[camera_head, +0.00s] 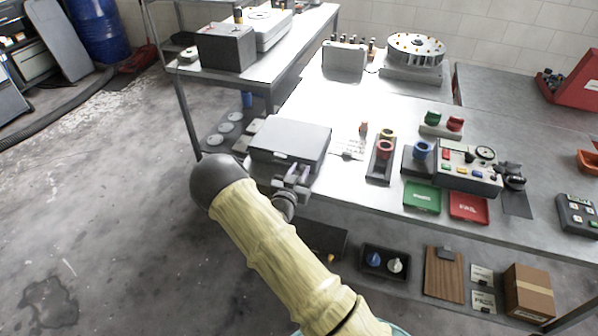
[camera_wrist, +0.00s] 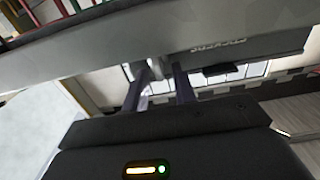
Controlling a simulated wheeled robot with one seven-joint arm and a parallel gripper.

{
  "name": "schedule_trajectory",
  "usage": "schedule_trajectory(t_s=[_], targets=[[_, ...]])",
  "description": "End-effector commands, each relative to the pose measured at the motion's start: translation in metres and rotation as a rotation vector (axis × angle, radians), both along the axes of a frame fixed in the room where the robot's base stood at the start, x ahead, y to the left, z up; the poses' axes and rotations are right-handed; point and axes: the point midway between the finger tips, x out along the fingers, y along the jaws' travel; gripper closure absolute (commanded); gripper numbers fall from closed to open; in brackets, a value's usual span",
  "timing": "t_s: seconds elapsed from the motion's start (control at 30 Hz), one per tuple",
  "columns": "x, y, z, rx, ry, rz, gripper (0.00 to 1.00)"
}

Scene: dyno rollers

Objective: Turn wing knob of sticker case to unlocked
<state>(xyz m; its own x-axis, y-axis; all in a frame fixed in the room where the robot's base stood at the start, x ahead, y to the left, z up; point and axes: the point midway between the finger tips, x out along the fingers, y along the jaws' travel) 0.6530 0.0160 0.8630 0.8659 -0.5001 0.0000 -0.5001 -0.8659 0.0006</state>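The sticker case (camera_head: 290,138) is a flat grey box with a closed lid at the left front corner of the metal bench. In the wrist view its front edge and lettering (camera_wrist: 218,45) fill the upper part, tilted and upside down. My gripper (camera_head: 294,174) is at the front side of the case, close to its front face. In the wrist view my two dark fingers (camera_wrist: 162,76) stand apart and reach up to the case's edge. I see no knob clearly held between them. The wing knob cannot be made out, so its position cannot be told.
Right of the case, the bench (camera_head: 335,188) holds a stand with rings (camera_head: 381,160), a control box (camera_head: 468,168), a green tray (camera_head: 422,197) and a red tray (camera_head: 469,206). A lower shelf holds a knob box (camera_head: 384,262). Open floor lies left.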

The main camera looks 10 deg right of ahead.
Motion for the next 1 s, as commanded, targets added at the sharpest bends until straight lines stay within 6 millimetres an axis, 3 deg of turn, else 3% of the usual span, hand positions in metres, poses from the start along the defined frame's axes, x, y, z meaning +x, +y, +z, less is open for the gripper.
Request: schedule_trajectory(t_s=[0.03, 0.13, 0.57, 1.0], targets=[[-0.0001, 0.0002, 0.0, 0.0, 0.0, 0.0, 0.84], [-0.0002, 0.0002, 0.0, 0.0, 0.0, 0.0, 1.0], [-0.0006, -0.0003, -0.0021, 0.048, -0.028, 0.0, 1.0], [-0.0029, -0.0038, -0.0074, 0.304, -0.175, -0.001, 1.0]])
